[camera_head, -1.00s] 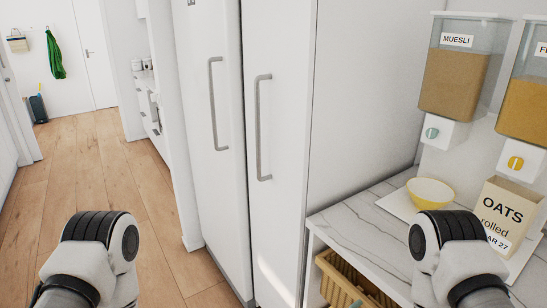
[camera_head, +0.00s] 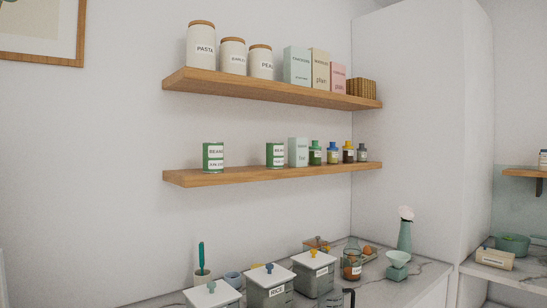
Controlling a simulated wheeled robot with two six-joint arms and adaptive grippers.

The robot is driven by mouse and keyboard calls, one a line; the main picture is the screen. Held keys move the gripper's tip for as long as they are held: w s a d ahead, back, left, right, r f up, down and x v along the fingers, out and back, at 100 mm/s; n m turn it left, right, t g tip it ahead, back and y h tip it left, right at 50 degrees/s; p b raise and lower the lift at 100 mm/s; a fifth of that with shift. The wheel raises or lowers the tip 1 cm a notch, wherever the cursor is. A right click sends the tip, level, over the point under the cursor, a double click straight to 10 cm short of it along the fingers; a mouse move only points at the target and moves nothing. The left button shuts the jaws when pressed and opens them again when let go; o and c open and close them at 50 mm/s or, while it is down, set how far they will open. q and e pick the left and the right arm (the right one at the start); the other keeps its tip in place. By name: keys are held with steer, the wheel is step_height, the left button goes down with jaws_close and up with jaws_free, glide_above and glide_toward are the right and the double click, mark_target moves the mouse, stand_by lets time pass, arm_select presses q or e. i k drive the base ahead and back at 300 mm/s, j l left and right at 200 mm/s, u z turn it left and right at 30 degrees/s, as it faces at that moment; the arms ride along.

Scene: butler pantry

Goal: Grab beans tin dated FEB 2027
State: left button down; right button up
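Two green tins with white labels reading BEANS stand upright on the lower wooden shelf (camera_head: 230,177). One beans tin (camera_head: 213,157) is near the shelf's left end. The other beans tin (camera_head: 276,155) stands further right, beside a pale green box. Each tin has a date line under the name, too small to read surely. Neither of my grippers shows in the head view now.
An upper shelf (camera_head: 260,90) holds pasta and other canisters (camera_head: 201,46) and several boxes. Small bottles (camera_head: 332,152) stand right on the lower shelf. Below, a marble counter (camera_head: 385,290) carries lidded canisters (camera_head: 270,287), a jar (camera_head: 352,265) and a vase (camera_head: 404,236). The lower shelf is bare between the tins.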

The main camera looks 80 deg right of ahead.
mark_target(275, 150)
steer(key=z, duration=2.75)
steer(key=i+l+u, duration=0.1)
steer(key=l, duration=0.3)
steer(key=i+l, duration=0.1)
steer(key=l, duration=0.35)
steer(key=i+l+u, duration=0.15)
steer(key=l, duration=0.3)
steer(key=k+j, duration=0.05)
